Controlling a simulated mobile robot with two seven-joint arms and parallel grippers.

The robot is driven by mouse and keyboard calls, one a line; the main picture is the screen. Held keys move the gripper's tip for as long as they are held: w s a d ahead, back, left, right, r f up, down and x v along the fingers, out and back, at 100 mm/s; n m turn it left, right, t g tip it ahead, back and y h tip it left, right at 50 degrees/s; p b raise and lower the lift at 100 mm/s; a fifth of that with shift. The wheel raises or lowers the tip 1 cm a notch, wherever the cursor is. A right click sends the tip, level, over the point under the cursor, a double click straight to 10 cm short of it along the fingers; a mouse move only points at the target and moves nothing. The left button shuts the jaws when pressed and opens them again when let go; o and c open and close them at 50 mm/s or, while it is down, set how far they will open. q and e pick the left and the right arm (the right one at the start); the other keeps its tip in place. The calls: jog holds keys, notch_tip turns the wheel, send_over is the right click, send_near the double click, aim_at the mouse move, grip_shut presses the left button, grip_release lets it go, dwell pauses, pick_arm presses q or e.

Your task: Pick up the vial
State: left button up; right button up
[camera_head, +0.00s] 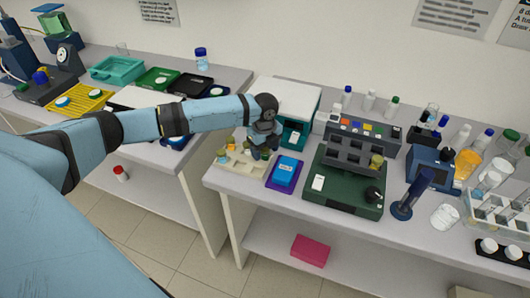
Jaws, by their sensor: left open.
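My left gripper (262,152) points down over the right end of a beige rack (241,168) at the front left of the right bench. It is open. Its fingers are small and dark, and the wrist above hides part of the rack. Small vials stand in the rack; one vial with a yellowish top (222,156) shows at the left. Whether a vial is between the fingers cannot be told. Another vial with a yellow top (376,161) stands at the right of a dark green device (341,192). My right gripper is not in view.
A blue box (286,171) lies just right of the gripper. A white and teal unit (293,97) stands behind it. Bottles, beakers and a clear rack (490,213) crowd the right. A gap separates this bench from the left bench, which holds several trays (118,69).

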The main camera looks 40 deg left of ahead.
pick_arm(q)
jog(key=shift+f, duration=0.2)
jog(key=c, duration=0.9)
jog(key=shift+r, duration=0.15)
